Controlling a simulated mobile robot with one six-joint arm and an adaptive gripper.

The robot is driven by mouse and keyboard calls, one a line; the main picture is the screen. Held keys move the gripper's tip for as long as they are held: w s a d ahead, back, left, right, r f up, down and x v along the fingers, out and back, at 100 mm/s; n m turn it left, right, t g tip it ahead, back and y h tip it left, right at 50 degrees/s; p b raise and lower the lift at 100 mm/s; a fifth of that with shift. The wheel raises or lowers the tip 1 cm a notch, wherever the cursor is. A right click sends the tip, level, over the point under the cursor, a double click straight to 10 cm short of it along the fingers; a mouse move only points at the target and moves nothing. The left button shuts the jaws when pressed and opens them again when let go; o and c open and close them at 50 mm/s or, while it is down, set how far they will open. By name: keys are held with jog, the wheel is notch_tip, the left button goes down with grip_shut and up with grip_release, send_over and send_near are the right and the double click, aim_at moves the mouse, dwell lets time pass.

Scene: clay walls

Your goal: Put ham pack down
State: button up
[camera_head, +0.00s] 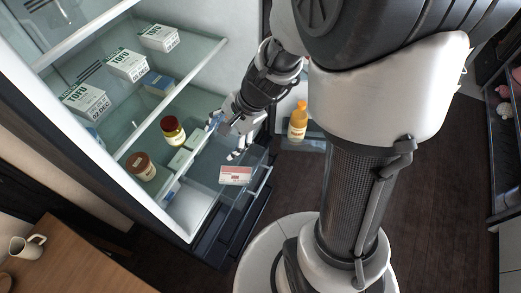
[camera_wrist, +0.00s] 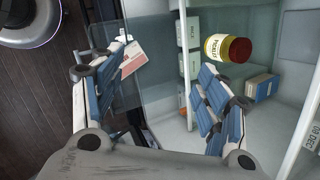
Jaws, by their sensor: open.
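The ham pack, a flat white and pink box (camera_head: 236,175), lies on clear glass at the front of the fridge's lower part, just below my gripper in the head view. It also shows in the wrist view (camera_wrist: 132,58), beside and beyond the left finger, which hides part of it. My gripper (camera_head: 228,138) is open, with its fingers spread wide and nothing between them. In the wrist view, the fingers (camera_wrist: 152,88) stand apart at left and right. The pack looks apart from both fingers, though contact with the left one is hard to judge.
A pickle jar with a red lid (camera_head: 173,130) and a brown-lidded jar (camera_head: 141,166) stand on the shelf left of my gripper. Several tofu boxes (camera_head: 127,64) fill the shelf above. An orange-capped bottle (camera_head: 298,122) stands right. A mug (camera_head: 27,247) sits on a wooden table (camera_head: 70,262).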

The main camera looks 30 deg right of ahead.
jog(key=s+d+r+n+t+h, duration=0.1)
jog(key=s+r+n+h, duration=0.3)
jog(key=s+r+n, duration=1)
jog(key=s+r, duration=0.1)
jog(key=s, duration=0.2)
jog(key=shift+d+n+t, duration=0.25)
jog(key=shift+n+t, duration=0.05)
jog(key=shift+r, duration=0.1)
jog(key=shift+f+b, duration=0.3)
jog(key=shift+c, duration=0.2)
